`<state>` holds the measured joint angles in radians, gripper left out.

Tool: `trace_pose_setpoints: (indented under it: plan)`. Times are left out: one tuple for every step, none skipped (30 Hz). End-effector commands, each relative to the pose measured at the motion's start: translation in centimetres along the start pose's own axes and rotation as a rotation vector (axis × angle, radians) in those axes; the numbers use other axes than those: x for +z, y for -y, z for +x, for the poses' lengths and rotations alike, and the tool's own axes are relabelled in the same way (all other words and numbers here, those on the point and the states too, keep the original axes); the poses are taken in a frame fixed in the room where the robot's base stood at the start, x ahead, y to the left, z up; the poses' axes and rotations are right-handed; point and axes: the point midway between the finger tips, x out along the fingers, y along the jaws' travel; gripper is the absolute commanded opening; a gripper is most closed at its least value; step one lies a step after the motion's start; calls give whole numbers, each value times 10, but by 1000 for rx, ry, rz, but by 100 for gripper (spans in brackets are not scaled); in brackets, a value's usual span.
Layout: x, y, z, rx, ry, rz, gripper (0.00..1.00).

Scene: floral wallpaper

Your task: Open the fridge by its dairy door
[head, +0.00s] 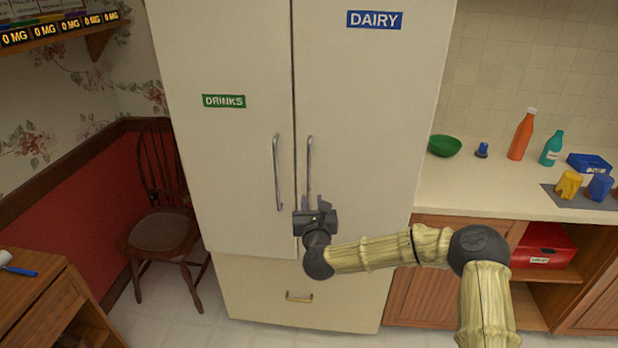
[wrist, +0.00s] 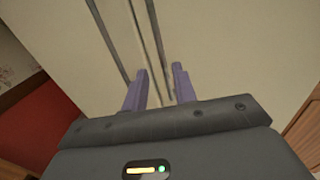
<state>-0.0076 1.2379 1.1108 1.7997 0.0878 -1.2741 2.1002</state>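The fridge's dairy door (head: 375,110) is the right upper door, with a blue DAIRY sign (head: 374,19). It is closed. Its upright metal handle (head: 309,165) is beside the seam between the doors. My gripper (head: 313,201) is at the lower end of this handle. In the wrist view my gripper (wrist: 160,72) has its two purple fingers apart, and the dairy handle (wrist: 157,40) runs down toward the space between them. I cannot tell whether either finger touches it. The left door has a green DRINKS sign (head: 224,101) and its own handle (head: 278,172).
A drawer with a brass handle (head: 299,297) is below the doors. A wooden chair (head: 163,230) stands left of the fridge. The counter (head: 480,190) at right holds a green bowl (head: 444,146), an orange bottle (head: 522,135) and other items. Floor shows left of the fridge.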

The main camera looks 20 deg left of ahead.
Motion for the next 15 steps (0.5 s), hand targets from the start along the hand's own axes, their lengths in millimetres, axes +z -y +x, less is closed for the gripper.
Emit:
trace_pose_setpoints:
  plan:
    - [2,0,7,-2,1,0,28]
    - [2,0,12,-2,0,1,28]
    - [1,0,17,-2,0,2,28]
    - [2,0,21,-2,0,2,28]
    - [1,0,24,-1,-1,2,28]
    - [1,0,30,-2,0,1,28]
    - [1,0,34,-1,0,1,28]
    - [1,0,37,-1,0,1,28]
    - [2,0,42,-2,1,1,28]
    - [1,0,46,-1,0,1,28]
    - [2,0,50,-1,1,1,28]
    - [1,-1,54,-1,1,1,28]
    - [1,-1,58,0,0,0,28]
    - [2,0,61,-1,1,0,28]
    - [1,0,66,-1,1,0,28]
